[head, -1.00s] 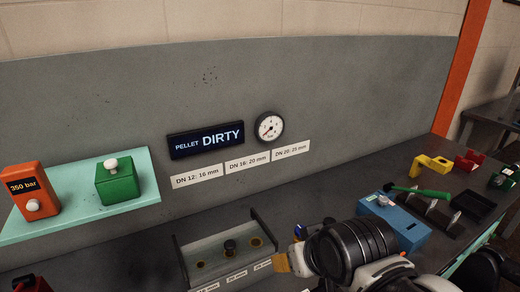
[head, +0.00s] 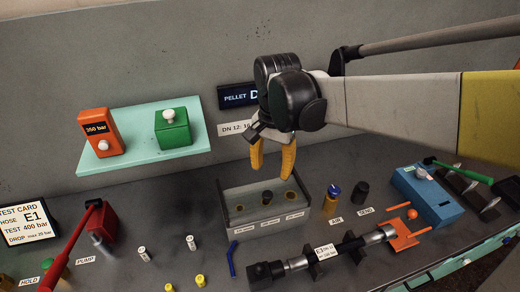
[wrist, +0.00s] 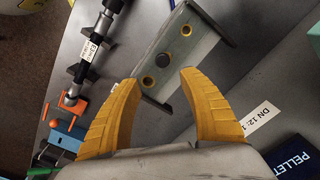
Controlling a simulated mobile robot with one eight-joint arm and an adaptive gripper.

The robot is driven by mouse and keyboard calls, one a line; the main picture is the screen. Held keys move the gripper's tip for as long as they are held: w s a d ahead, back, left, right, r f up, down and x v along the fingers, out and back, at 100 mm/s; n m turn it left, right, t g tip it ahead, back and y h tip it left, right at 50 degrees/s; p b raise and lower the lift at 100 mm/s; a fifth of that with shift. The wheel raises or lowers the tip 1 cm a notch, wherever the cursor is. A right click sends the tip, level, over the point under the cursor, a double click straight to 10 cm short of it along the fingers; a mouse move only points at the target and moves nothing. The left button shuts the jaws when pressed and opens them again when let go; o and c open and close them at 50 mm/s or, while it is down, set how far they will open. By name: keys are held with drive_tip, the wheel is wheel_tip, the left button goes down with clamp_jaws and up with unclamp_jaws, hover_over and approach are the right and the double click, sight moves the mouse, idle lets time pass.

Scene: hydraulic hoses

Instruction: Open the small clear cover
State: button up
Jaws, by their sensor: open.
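A small grey box (head: 229,209) sits on the bench near its back, with what looks like a clear cover over its top. A dark knob (head: 267,197) stands in the middle, between round brass-rimmed holes. I cannot clearly see the cover's edges, but it appears down. In the wrist view the box (wrist: 205,22) lies beyond my fingertips, with the knob (wrist: 162,60) between them in the picture. My gripper (head: 271,174) has yellow fingers, is open and empty, and points down above the back of the box; it also shows in the wrist view (wrist: 158,80).
A turquoise shelf (head: 140,163) with an orange gauge box (head: 98,140) and a green box (head: 172,128) is at left. A hose assembly (head: 297,263) lies in front. The wall and PELLET display (head: 235,97) are close behind.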

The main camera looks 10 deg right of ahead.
sight(268, 194)
drive_tip(key=f+b, duration=0.1)
drive_tip(key=f, duration=0.2)
drive_tip(key=f+b, duration=0.1)
drive_tip(key=f, duration=0.3)
drive_tip(key=f+b, duration=0.1)
drive_tip(key=f, duration=0.3)
drive_tip(key=shift+w+a, duration=0.25)
drive_tip(key=shift+a, duration=0.1)
